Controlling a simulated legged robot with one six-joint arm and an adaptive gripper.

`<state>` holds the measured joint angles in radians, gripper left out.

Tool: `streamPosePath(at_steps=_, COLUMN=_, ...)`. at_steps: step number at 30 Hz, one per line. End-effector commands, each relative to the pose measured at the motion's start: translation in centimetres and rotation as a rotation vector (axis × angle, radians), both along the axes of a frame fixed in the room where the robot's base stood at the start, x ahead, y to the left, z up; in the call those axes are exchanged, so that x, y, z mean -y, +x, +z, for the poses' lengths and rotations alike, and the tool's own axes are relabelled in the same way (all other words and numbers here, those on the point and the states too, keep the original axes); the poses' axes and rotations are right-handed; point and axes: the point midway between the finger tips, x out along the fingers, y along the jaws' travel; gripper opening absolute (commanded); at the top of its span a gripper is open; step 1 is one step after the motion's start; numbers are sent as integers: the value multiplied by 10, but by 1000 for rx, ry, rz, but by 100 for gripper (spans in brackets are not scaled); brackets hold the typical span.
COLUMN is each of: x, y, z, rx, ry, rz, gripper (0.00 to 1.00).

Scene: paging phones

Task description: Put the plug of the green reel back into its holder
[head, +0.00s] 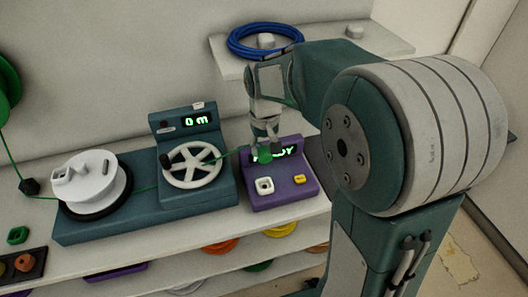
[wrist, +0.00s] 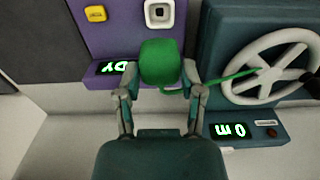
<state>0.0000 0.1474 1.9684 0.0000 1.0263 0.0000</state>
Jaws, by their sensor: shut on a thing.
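The green plug (head: 265,155) is between the fingers of my gripper (head: 264,138), above the purple box. In the wrist view my gripper (wrist: 160,88) is shut on the plug (wrist: 160,62), and a green cord runs from it to the right, past the handwheel. The green reel (head: 5,90) is at the left edge of the head view, partly cut off. A small green square holder (head: 18,235) with a dark opening sits on the bench at the lower left, far from my gripper.
The purple box (head: 300,190) has a white square socket (head: 264,185) and a yellow button (head: 299,179). The teal machine (head: 150,215) carries a white spool (head: 92,182) and a handwheel (head: 193,164); its display reads 0 m. A dark tray (head: 22,266) lies near the holder.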

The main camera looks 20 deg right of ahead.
Motion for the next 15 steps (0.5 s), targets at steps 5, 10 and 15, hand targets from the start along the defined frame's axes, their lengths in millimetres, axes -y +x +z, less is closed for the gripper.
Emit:
streamPosePath(at_steps=5, x=0, y=1, z=13, rx=3, ry=0, rz=0, gripper=10)
streamPosePath(at_steps=10, x=0, y=0, z=24, rx=2, ry=0, rz=0, gripper=10)
streamPosePath(at_steps=15, x=0, y=0, z=36, rx=3, ry=0, rz=0, gripper=10)
